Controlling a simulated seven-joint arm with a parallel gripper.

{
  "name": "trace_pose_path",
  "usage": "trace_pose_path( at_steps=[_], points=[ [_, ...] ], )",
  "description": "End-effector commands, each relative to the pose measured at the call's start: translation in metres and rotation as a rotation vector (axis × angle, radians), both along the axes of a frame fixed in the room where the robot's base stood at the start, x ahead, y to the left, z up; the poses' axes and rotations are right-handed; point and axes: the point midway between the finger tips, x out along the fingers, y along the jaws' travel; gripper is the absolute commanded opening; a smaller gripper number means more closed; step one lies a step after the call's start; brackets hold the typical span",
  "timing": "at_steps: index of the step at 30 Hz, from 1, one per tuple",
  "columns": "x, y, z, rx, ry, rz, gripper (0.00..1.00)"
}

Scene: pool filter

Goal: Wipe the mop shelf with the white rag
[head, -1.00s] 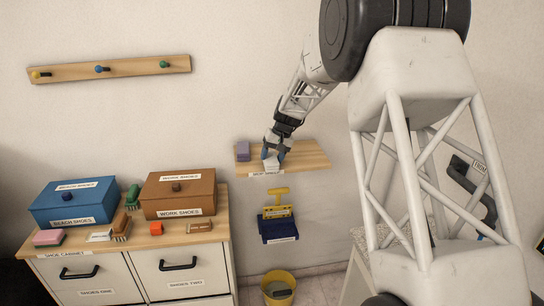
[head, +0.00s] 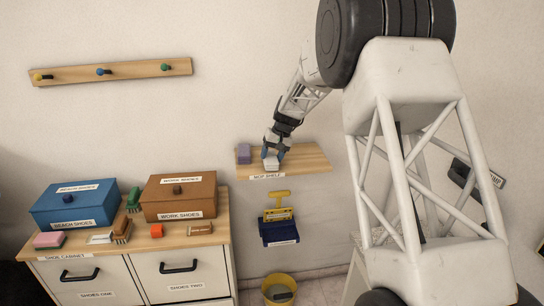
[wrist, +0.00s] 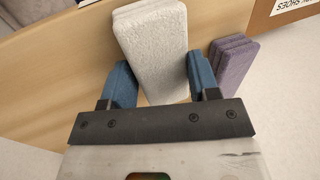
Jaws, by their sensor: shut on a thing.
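The mop shelf (head: 308,160) is a wooden wall shelf with a label on its front edge; it also shows in the wrist view (wrist: 60,60). The white rag (wrist: 152,45) is a thick folded block between the blue fingers of my gripper (wrist: 158,85). In the head view my gripper (head: 273,155) is over the left-middle part of the shelf, shut on the white rag (head: 271,164). The rag is at the shelf surface; whether it presses on the wood I cannot tell. A purple folded rag (head: 243,153) lies at the shelf's left end, beside the white one.
A blue and yellow mop wringer (head: 279,222) hangs below the shelf, above a yellow bucket (head: 279,288). The shoe cabinet (head: 130,250) at left carries a blue box (head: 75,204), a brown box (head: 178,195) and brushes. The shelf's right half is clear.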

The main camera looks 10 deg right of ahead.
Motion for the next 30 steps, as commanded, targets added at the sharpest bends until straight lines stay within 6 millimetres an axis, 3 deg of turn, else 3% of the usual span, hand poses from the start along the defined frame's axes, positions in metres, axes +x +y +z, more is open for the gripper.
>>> trace_pose_path(
  at_steps=[15, 30],
  points=[
    [-0.023, 0.000, -0.003, 0.000, 0.001, 0.000, 0.12],
    [-0.025, 0.000, -0.004, 0.000, 0.003, 0.000, 0.12]
  ],
)
